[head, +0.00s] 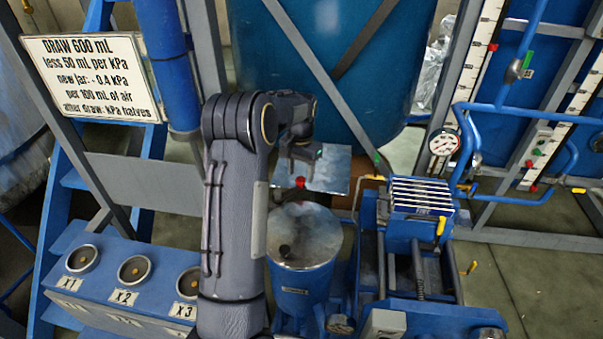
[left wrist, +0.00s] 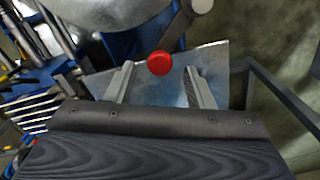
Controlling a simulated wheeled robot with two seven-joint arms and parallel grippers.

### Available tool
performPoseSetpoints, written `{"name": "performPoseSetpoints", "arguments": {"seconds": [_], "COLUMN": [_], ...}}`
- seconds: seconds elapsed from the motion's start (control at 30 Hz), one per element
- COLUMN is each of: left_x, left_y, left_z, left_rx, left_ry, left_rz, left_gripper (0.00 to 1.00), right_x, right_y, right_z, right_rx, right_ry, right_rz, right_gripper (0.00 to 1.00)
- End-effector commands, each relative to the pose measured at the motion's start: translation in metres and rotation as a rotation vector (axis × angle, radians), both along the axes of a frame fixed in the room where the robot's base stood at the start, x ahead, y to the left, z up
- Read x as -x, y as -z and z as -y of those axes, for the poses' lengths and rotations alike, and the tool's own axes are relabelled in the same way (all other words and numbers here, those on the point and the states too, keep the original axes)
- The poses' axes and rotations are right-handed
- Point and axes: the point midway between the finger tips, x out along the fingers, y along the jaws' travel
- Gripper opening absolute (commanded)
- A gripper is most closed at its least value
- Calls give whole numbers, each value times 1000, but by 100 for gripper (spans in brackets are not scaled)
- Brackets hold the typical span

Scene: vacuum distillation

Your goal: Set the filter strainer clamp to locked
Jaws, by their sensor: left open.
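The filter strainer appears to be the blue pot with a round metal lid (head: 306,236) in the middle of the head view; its lid edge also shows in the left wrist view (left wrist: 100,10). A red round knob (head: 299,182), probably the clamp's handle end, lies behind the lid, in front of a flat metal plate (head: 330,170). In the left wrist view the red knob (left wrist: 160,63) appears between the finger lines. My left gripper (head: 300,168) is open above it, its fingers (left wrist: 160,72) apart and empty. Contact cannot be told. The clamp's setting is unclear.
A blue machine with a finned block (head: 421,194) stands right of the pot. A blue panel with several round sockets (head: 134,269) is at the left. Blue pipes and a gauge (head: 444,142) are at the right. A large blue tank (head: 370,80) stands behind.

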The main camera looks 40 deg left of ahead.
Motion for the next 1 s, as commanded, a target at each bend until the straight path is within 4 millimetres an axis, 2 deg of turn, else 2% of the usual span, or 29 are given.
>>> {"name": "performPoseSetpoints", "arguments": {"seconds": [0.2,0.5,0.87,1.0], "left_x": [0,0,0,0], "left_y": [20,23,22,22], "left_z": [0,0,0,0], "left_rx": [1,1,1,1], "left_ry": [0,0,0,0], "left_rz": [0,2,2,2], "left_gripper": [48,47,0,0], "right_x": [0,0,0,0], "right_y": [-6,-6,-6,-6], "right_z": [0,0,0,0], "right_rx": [0,0,0,0], "right_ry": [0,0,0,0], "right_rz": [0,0,0,0], "right_gripper": [30,30,30,30]}}
